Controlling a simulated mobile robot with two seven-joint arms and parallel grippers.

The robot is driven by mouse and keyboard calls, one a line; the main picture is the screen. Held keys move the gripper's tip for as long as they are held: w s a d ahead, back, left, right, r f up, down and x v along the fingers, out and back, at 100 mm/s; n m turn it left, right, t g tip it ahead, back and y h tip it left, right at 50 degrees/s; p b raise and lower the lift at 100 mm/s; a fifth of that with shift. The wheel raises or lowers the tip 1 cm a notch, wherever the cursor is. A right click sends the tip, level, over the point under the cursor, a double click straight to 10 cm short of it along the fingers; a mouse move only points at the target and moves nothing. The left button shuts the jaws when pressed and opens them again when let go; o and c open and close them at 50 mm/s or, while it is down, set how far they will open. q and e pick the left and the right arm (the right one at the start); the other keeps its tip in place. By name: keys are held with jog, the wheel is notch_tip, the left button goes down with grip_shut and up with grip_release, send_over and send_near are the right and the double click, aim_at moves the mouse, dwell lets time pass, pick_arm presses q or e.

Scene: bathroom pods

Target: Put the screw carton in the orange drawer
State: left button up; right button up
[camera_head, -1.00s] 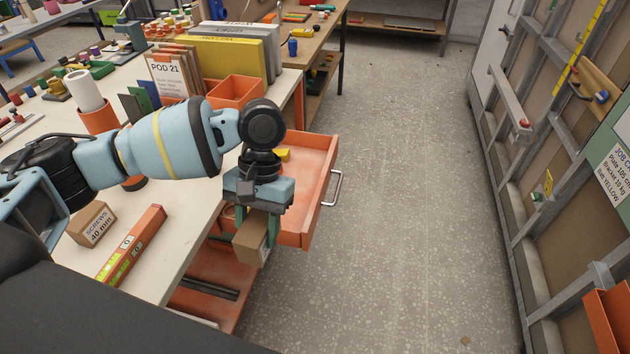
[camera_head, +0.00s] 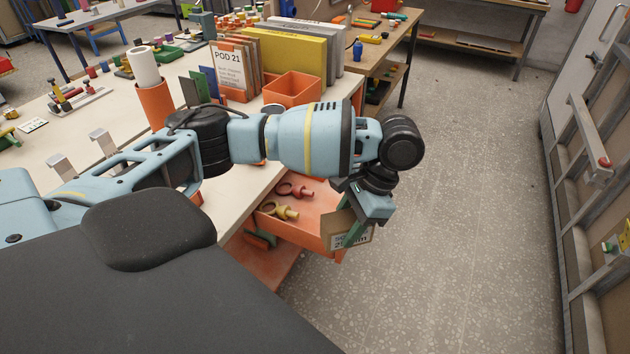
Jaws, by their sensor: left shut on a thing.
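My left gripper (camera_head: 352,231) points down, shut on a small brown screw carton (camera_head: 337,222). The carton has a white label, partly covered by a green finger; "mm" can be read on it. The orange drawer (camera_head: 302,232) stands pulled out from under the worktable. The carton overlaps the drawer's outer right end in the picture; I cannot tell whether it is above the drawer or in front of it. The drawer's handle is hidden behind the gripper and carton. A red ring-ended piece (camera_head: 293,190) and a yellow one (camera_head: 280,210) lie in the drawer. My right gripper is not in view.
The white worktable (camera_head: 95,125) holds an orange open bin (camera_head: 292,90), yellow folders (camera_head: 287,60) and a paper roll in an orange holder (camera_head: 154,105). Open speckled floor (camera_head: 450,230) lies right of the drawer. Metal wall frames stand at the far right.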

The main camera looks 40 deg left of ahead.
aim_at(339, 196)
pick_arm(q)
jog(key=w+a+f+m+b, duration=0.1)
jog(key=w+m, duration=0.1)
jog(key=w+a+f+m+t+y+b, duration=0.1)
jog(key=w+m, duration=0.1)
jog(key=w+a+f+m+t+b, duration=0.1)
jog(key=w+f+m, duration=0.1)
jog(key=shift+m+y, duration=0.3)
jog(key=shift+m, duration=0.1)
jog(key=w+a+f+m+t+h+b, duration=0.1)
jog(key=w+a+m+t+h+b, duration=0.2)
jog(key=w+a+m, duration=1)
jog(key=shift+w+a+m+t+b, duration=0.25)
jog(key=shift+w+m+t+b, duration=1.05)
jog(key=shift+m+b, duration=1.9)
pick_arm(e)
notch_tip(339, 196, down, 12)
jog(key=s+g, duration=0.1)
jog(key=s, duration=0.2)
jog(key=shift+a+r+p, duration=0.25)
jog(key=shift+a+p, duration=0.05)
jog(key=shift+p, duration=0.05)
pick_arm(q)
jog(key=shift+s+f+m+t, duration=0.1)
jog(key=shift+s+m+t, duration=0.2)
